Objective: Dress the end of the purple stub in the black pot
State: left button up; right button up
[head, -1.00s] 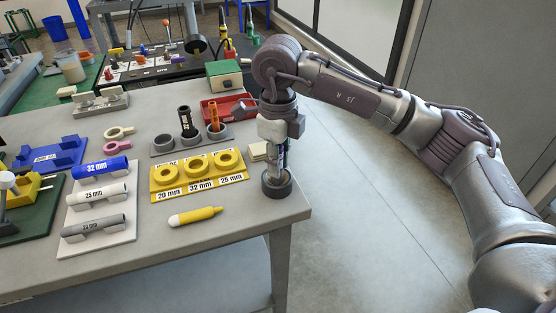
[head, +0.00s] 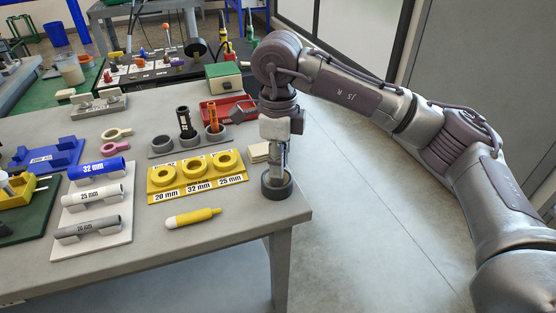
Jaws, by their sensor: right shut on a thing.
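The black pot (head: 277,186) is a short, dark, round cup standing at the right edge of the grey table. My right gripper (head: 277,170) points straight down into the pot's mouth from above. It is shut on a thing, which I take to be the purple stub. The stub itself is hidden by the fingers and the pot's rim, so I cannot tell how deep it sits or whether it touches the pot. My left gripper is not in view.
Left of the pot are a yellow block (head: 155,185) with size labels, a yellow marker (head: 193,218) and a small pale pad stack (head: 259,152). A red tray (head: 228,103) lies behind. A white rack (head: 65,246) holds labelled tubes. The table's front right is clear.

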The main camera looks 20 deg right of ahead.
jog(key=m, duration=0.3)
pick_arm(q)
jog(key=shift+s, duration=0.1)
pick_arm(e)
jog(key=shift+r+p, duration=0.5)
jog(key=shift+r, duration=0.15)
notch_tip(320, 180, up, 2)
jog(key=shift+r+p, duration=0.1)
jog(key=shift+p, duration=0.55)
jog(key=shift+r+p, duration=0.4)
jog(key=shift+r, duration=0.15)
jog(key=shift+r+p, duration=0.4)
jog(key=shift+r, duration=0.35)
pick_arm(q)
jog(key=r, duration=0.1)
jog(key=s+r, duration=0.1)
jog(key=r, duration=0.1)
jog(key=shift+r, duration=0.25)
